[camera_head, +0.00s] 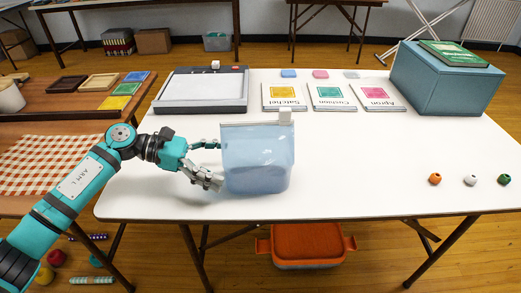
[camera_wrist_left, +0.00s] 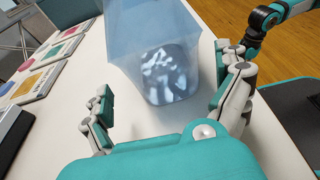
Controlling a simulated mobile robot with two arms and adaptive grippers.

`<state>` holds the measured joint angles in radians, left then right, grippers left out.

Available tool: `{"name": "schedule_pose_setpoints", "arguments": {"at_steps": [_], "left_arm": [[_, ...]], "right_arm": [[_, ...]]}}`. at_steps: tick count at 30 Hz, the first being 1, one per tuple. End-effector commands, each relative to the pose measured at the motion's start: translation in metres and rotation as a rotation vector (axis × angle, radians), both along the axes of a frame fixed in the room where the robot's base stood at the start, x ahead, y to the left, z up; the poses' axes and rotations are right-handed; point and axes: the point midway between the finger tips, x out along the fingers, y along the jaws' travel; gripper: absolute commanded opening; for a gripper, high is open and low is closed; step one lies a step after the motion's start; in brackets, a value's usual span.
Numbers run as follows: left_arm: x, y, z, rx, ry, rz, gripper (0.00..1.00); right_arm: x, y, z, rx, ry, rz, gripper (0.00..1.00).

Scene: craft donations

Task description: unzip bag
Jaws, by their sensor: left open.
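A translucent blue bag (camera_head: 257,165) stands upright on the white table, with a pale strip (camera_head: 248,124) along its top. A white slider (camera_head: 285,117) sits at the right end of that strip. In the left wrist view the bag (camera_wrist_left: 150,35) shows whitish contents near its base. My left gripper (camera_head: 214,164) is open at the bag's left side, its fingertips close to the bag's left edge. In the left wrist view the left gripper (camera_wrist_left: 168,98) has its fingers spread with the bag ahead between them. I cannot tell whether they touch it. My right gripper is not in view.
A grey-framed tray (camera_head: 203,88) and three labelled cards (camera_head: 330,97) lie behind the bag. A blue box (camera_head: 445,80) with a green book (camera_head: 453,53) stands at back right. Small orange, white and green beads (camera_head: 470,180) sit at right.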

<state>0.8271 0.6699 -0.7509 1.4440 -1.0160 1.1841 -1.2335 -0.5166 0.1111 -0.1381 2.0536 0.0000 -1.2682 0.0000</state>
Motion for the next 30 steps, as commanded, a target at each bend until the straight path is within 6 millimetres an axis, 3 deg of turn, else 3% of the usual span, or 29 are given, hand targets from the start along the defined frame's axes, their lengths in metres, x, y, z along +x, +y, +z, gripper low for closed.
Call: {"name": "schedule_pose_setpoints", "arguments": {"at_steps": [9,18,30], "left_arm": [[-0.001,-0.045,-0.014,-0.001,0.002,-0.002,1.00],[0.000,-0.071,-0.023,-0.001,0.001,0.000,1.00],[0.000,-0.079,-0.024,0.000,0.001,0.000,1.00]], "right_arm": [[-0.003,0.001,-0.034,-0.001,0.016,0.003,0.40],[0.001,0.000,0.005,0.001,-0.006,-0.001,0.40],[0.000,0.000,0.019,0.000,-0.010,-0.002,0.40]]}}
